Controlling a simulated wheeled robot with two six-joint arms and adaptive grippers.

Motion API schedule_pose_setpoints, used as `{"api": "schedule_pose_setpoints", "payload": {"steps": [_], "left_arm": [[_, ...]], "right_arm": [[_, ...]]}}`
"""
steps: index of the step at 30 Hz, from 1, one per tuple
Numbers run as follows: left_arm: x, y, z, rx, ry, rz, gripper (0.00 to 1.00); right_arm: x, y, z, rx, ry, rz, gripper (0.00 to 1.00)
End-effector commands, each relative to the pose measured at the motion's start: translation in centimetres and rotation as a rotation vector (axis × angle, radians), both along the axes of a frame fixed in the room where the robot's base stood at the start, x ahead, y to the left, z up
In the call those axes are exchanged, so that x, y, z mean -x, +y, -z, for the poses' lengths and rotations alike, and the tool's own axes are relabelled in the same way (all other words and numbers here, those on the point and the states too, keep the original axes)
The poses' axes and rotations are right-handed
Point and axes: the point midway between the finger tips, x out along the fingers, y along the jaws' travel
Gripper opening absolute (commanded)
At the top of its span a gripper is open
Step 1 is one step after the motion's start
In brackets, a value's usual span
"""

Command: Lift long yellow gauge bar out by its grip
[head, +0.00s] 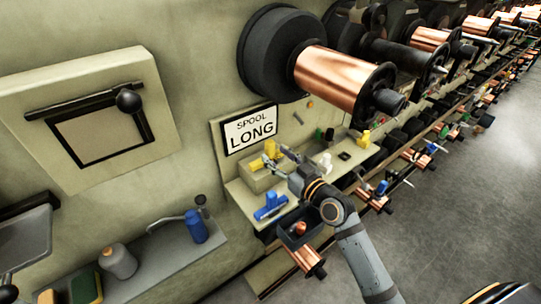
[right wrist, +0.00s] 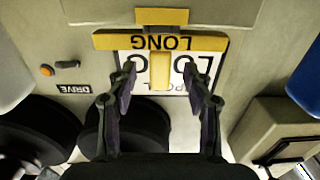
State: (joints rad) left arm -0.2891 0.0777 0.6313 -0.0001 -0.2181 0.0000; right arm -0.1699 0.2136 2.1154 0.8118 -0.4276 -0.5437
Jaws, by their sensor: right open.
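The long yellow gauge bar (right wrist: 115,41), lettered LONG, shows upside down across the top of the right wrist view. Its yellow grip (right wrist: 160,72) points toward my gripper. In the head view the yellow bar (head: 270,148) stands at a beige block on the shelf, below the SPOOL LONG sign (head: 250,129). My right gripper (head: 279,162) is open beside the bar and partly covers it. In the right wrist view its two fingers (right wrist: 159,76) appear on either side of the grip, with gaps. Whether the grip is fully between them in depth, I cannot tell. My left gripper is not in view.
A blue piece (head: 270,207) lies on the shelf before the block, and a white piece (head: 325,162) stands to the right. A large copper spool (head: 342,80) juts out above. A dark bin (head: 297,229) hangs below my wrist. Open floor lies right.

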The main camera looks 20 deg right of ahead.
Motion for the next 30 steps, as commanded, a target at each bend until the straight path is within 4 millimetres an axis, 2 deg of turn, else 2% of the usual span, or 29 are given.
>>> {"api": "schedule_pose_setpoints", "payload": {"steps": [3, 6, 14, 25, 30], "left_arm": [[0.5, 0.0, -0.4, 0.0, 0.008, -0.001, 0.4], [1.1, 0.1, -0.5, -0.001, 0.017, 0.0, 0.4], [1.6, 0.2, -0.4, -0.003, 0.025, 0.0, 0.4], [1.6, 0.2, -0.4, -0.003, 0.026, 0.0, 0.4], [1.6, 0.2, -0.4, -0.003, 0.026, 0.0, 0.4]], "right_arm": [[-2.1, 0.7, -0.2, -0.006, -0.001, 0.002, 0.51], [-3.1, 1.1, -0.1, -0.004, -0.001, 0.002, 0.51], [-3.4, 1.2, 0.1, 0.0, -0.001, 0.001, 0.5], [-3.3, 1.2, 0.1, 0.0, 0.0, 0.001, 0.0], [-3.3, 1.2, 0.0, 0.0, -0.001, 0.001, 0.0]]}}
